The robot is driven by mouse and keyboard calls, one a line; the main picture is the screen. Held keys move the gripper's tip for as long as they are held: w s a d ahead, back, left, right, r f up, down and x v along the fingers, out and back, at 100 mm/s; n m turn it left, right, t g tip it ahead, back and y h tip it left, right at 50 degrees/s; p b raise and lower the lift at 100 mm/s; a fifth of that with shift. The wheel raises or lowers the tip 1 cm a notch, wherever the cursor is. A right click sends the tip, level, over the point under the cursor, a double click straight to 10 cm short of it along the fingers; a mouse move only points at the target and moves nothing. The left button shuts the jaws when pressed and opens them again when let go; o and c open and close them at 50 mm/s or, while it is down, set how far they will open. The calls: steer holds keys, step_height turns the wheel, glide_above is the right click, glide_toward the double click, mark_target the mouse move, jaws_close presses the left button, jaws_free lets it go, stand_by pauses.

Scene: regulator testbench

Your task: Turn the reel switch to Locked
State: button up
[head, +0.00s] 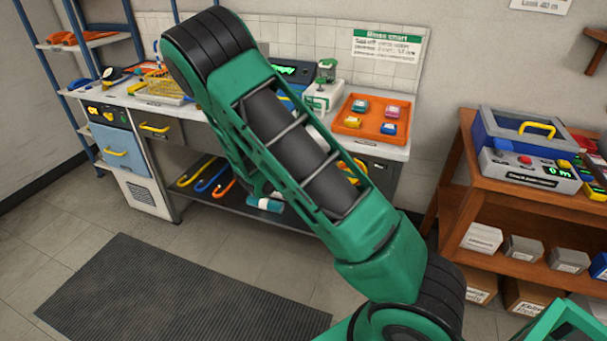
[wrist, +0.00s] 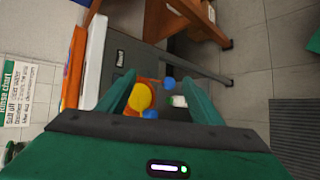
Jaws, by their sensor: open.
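I cannot pick out the reel switch or its setting with certainty. In the wrist view, my gripper (wrist: 160,95) is open and empty, with its two green fingers apart. A yellow round part on an orange piece (wrist: 139,97), with blue knobs beside it, shows between and beyond the fingers; it may be the reel. A similar orange and yellow piece (head: 353,168) shows under the bench's right end in the head view, partly behind my arm. A grey panel with a small label (wrist: 120,58) lies beside it. My gripper is hidden behind my arm in the head view.
The white bench (head: 385,147) holds an orange tray (head: 350,126) with several small coloured blocks. A wooden shelf unit (head: 490,205) at right carries a grey box with a red button and green display (head: 530,170). A dark mat (head: 180,295) lies on open floor.

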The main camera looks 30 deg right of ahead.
steer(key=w+a+f+n+t+h, duration=0.1)
steer(key=w+a+f+n+t, duration=0.2)
steer(key=w+a+n+t, duration=0.3)
steer(key=w+a+f+n+t+h, duration=0.2)
steer(key=w+a+f+n+t, duration=0.15)
steer(key=w+n+t, duration=0.35)
steer(key=w+d+g, duration=0.1)
steer(key=w+d, duration=0.6)
steer(key=d, duration=0.1)
steer(key=shift+w, duration=0.4)
